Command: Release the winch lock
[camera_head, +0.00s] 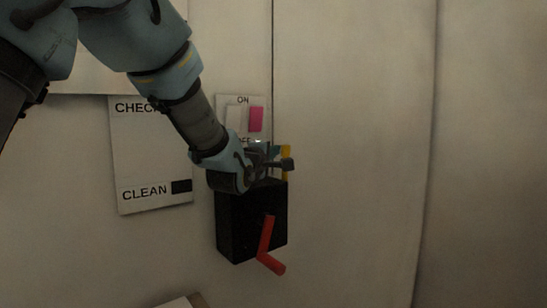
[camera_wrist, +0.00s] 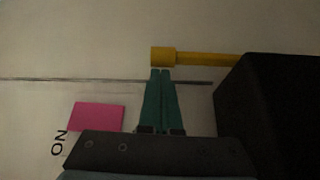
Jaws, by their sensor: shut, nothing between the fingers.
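The winch is a black box (camera_head: 252,218) on the wall with a red crank handle (camera_head: 267,238) on its front. In the wrist view the black box (camera_wrist: 275,115) fills the right side. A yellow rod (camera_wrist: 205,58) with a thicker yellow end (camera_wrist: 163,56) sticks out from it; the yellow part also shows above the box in the head view (camera_head: 286,149). My gripper (camera_wrist: 161,72) has its teal fingers shut and empty. Their tips are right at the thick yellow end; I cannot tell whether they touch it. In the head view my wrist hides part of the box top.
A panel with a pink switch (camera_head: 256,119) marked ON is on the wall behind my gripper; the pink piece also shows in the wrist view (camera_wrist: 97,116). A CHECK/CLEAN board (camera_head: 150,160) hangs to the left. The wall to the right is bare.

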